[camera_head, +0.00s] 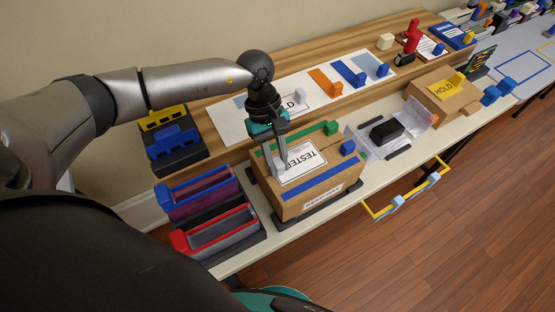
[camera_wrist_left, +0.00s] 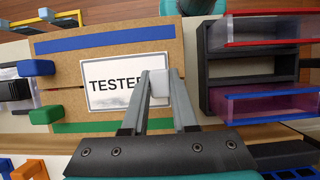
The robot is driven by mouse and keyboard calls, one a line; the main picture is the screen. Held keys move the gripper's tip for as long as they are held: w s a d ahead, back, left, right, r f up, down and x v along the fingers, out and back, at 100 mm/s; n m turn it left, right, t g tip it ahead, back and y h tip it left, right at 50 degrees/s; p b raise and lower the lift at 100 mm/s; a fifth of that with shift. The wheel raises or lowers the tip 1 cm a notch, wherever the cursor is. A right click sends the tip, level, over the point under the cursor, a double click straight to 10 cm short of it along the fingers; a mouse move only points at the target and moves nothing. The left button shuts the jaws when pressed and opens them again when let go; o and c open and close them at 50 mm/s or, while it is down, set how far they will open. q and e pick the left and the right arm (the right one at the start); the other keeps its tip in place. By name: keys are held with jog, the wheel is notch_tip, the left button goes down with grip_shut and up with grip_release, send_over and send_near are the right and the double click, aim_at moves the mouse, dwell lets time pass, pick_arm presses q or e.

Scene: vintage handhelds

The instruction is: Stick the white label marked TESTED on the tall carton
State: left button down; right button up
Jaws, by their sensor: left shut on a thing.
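The white label marked TESTED (camera_head: 303,160) is over the top of the brown tall carton (camera_head: 318,198), between a green strip and a blue strip. It also shows in the left wrist view (camera_wrist_left: 112,88), roughly square to the carton top (camera_wrist_left: 68,70). My left gripper (camera_head: 279,170) points down at the label's left end. In the wrist view its fingers (camera_wrist_left: 160,88) are shut on the label's pale tab and hide the last letters. I cannot tell whether the label touches the carton top. My right gripper is not in view.
Blue and red open bins (camera_head: 215,232) stand left of the carton. A black holder with blue and yellow pieces (camera_head: 172,140) is behind them. A white board with coloured tabbed strips (camera_head: 325,88) lies behind. A lower carton with a yellow HOLD label (camera_head: 443,91) stands right.

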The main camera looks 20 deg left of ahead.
pick_arm(q)
jog(key=shift+s+f+b, duration=0.15)
jog(key=shift+f+b, duration=0.1)
jog(key=shift+b, duration=0.1)
dwell(1.2)
jog(key=c, duration=0.6)
grip_release()
jog(key=shift+r, duration=0.1)
jog(key=shift+r, duration=0.1)
jog(key=shift+r+p, duration=1.9)
jog(key=shift+r, duration=1.1)
